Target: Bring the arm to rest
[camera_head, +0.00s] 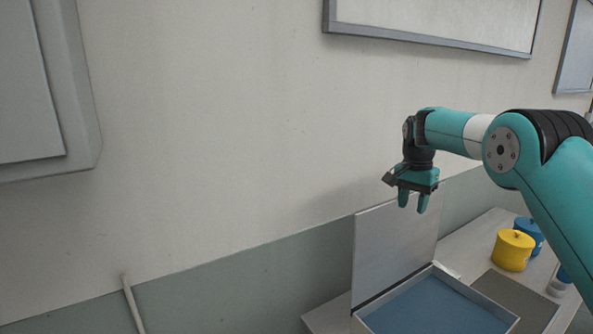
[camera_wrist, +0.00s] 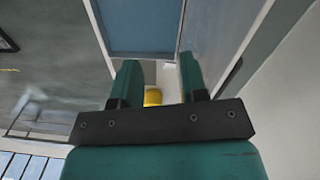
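My arm is raised over the bench at the right of the head view, bent at the elbow. My gripper (camera_head: 412,204) points down, high above an open box-like tank (camera_head: 482,296) with a blue inside and in front of its raised grey lid (camera_head: 384,248). In the wrist view my gripper (camera_wrist: 159,70) has its two fingers apart, with nothing held between them. A small part of a yellow pot (camera_wrist: 153,97) shows beyond the fingers, well away from them.
The yellow lidded pot (camera_head: 512,250) stands on the bench right of the tank, with a blue pot (camera_head: 530,232) behind it. A white bottle with a blue cap (camera_head: 558,284) is at the right, partly cut off by my arm. A plain wall (camera_head: 220,130) lies behind.

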